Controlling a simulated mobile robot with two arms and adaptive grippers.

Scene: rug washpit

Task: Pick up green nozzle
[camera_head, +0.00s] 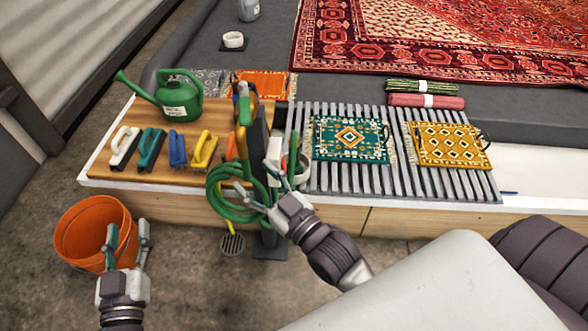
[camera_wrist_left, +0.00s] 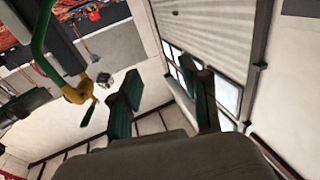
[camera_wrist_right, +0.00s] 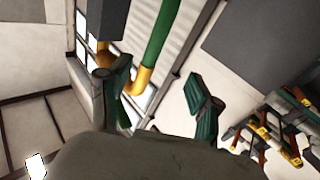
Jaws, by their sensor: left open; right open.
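A dark upright post (camera_head: 261,150) stands at the right end of the wooden board, with hose and wand parts hanging on it. A green part (camera_head: 244,108) near its top may be the green nozzle; it is too small to tell. A green wand with a yellow end (camera_wrist_right: 157,45) shows in the right wrist view, just beyond the fingers. A green piece with a yellow end (camera_wrist_left: 42,45) also shows in the left wrist view. My right gripper (camera_head: 262,184) is open and empty in front of the post. My left gripper (camera_head: 127,236) is open and empty by the orange bucket.
A coiled green hose (camera_head: 221,208) hangs at the post. A green watering can (camera_head: 178,98) and several brushes (camera_head: 178,149) stand on the board (camera_head: 110,178). The orange bucket (camera_head: 80,225) is on the floor. Two small rugs lie on a slatted rack (camera_head: 400,160) at right.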

